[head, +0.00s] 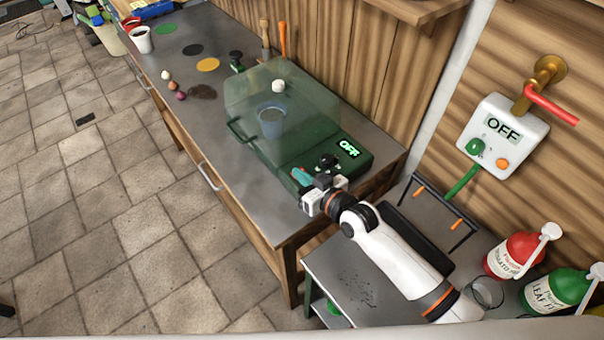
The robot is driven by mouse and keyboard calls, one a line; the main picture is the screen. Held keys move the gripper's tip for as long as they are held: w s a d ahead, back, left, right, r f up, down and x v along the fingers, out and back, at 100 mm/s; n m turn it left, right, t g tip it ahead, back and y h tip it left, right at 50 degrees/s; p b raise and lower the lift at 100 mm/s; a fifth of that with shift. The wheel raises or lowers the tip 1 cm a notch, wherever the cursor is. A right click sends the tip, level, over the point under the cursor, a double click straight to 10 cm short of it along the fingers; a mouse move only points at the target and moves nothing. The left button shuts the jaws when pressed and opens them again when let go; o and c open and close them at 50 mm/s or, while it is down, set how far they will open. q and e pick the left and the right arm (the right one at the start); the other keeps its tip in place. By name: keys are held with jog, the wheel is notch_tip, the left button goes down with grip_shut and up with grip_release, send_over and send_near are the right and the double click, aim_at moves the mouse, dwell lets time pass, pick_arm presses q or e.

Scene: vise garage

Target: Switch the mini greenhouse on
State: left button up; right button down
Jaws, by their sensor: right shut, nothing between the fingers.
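The mini greenhouse (365,176) is a dark green box with a clear tinted lid (315,100), standing on the grey workbench. A blue pot (271,121) shows through the lid. Its front panel carries a dark knob (327,161) and a glowing display (349,149) that reads OFF. My left gripper is not in view.
A white wall box (502,137) with an OFF display and a red-handled tap hang at the right. Red (514,254) and green (556,291) bottles and a glass (485,292) stand on a side table. Bulbs, coloured discs and a white cup (142,39) lie along the bench's far left.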

jog(key=shift+a+r+p, duration=0.2)
jog(key=shift+r+p, duration=2.15)
jog(key=shift+p, duration=0.05)
jog(key=shift+s+d+f+b, duration=0.25)
jog(key=shift+s+b, duration=0.15)
jog(key=shift+s, duration=0.15)
jog(key=shift+s+d+f+b, duration=0.2)
jog(key=shift+s+b, duration=0.2)
jog(key=shift+s, duration=0.15)
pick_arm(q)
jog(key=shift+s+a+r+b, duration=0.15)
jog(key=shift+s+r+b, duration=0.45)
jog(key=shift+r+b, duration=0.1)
pick_arm(e)
jog(key=v, duration=0.8)
jog(key=shift+r, duration=0.25)
jog(key=shift+a, duration=0.15)
